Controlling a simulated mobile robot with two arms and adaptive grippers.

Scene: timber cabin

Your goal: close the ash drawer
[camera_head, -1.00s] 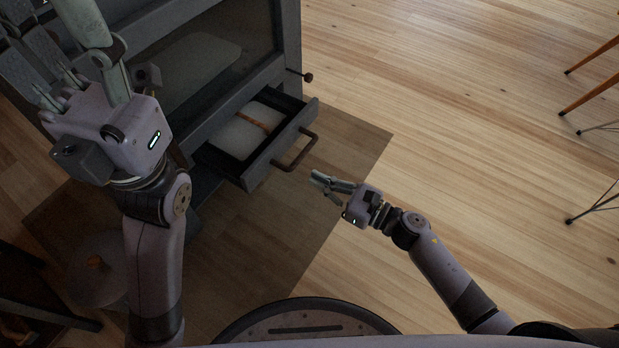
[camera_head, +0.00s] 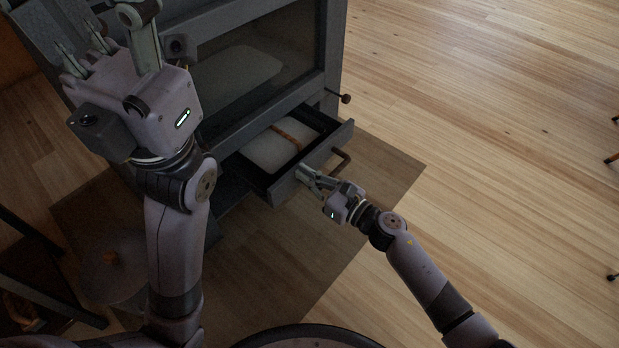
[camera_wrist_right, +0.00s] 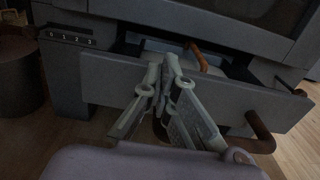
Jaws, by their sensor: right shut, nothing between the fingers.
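The grey ash drawer (camera_head: 291,183) is pulled out of the dark stove (camera_head: 258,111), below its glass door. A white-grey block with a brown strap (camera_head: 280,146) lies inside it. The drawer's brown handle (camera_head: 342,162) is on the front, partly hidden by my right gripper. My right gripper (camera_head: 303,173) is shut and empty, its fingertips at the drawer front. In the right wrist view the fingers (camera_wrist_right: 162,84) point at the drawer front (camera_wrist_right: 113,82), left of the handle end (camera_wrist_right: 262,134); contact is unclear.
A small knob (camera_head: 346,98) sticks out at the stove's right side. A round bucket-like thing (camera_head: 112,262) stands at the lower left beside dark furniture (camera_head: 35,265).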

